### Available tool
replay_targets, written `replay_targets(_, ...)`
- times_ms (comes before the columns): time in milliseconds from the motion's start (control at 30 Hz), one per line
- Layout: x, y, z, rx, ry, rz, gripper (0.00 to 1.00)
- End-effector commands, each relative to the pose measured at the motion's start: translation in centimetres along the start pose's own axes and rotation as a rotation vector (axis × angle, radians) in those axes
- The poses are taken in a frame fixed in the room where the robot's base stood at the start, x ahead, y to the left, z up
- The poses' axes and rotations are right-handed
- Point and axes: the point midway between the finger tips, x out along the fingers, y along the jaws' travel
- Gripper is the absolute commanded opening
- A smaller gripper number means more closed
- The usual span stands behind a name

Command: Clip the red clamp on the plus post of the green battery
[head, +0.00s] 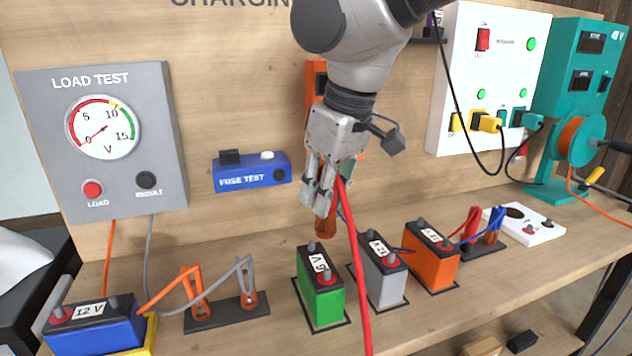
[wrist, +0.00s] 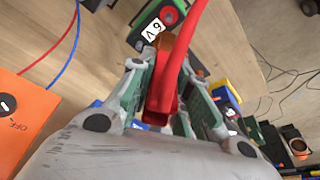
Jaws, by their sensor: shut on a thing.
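The green battery (head: 326,304) stands on the bench, labelled 6 V, with a red-ringed post (head: 325,277) at its front and a dark post (head: 311,247) behind. My gripper (head: 318,207) is above the battery's rear, apart from it. In the wrist view it is shut on the red clamp (wrist: 163,88), whose copper-coloured jaws point towards the battery. In the head view the fingers hide most of the clamp; its copper end (head: 325,229) shows below them. Its red cable (head: 357,270) hangs down to the right of the battery.
A grey battery (head: 385,280) and an orange battery (head: 433,268) stand close on the right. A clip stand (head: 222,313) and blue 12 V battery (head: 95,332) are on the left. A blue fuse tester (head: 252,172) is on the back wall.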

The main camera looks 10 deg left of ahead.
Motion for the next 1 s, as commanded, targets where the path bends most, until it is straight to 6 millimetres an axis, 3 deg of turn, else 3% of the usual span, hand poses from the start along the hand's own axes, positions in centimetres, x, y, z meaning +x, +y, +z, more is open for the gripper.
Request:
replay_targets(400, -0.2, 0.0, 0.4, 0.000, 0.001, 0.000, 0.00)
replay_targets(1000, 4.9, 0.0, 1.8, 0.000, -0.001, 0.000, 0.00)
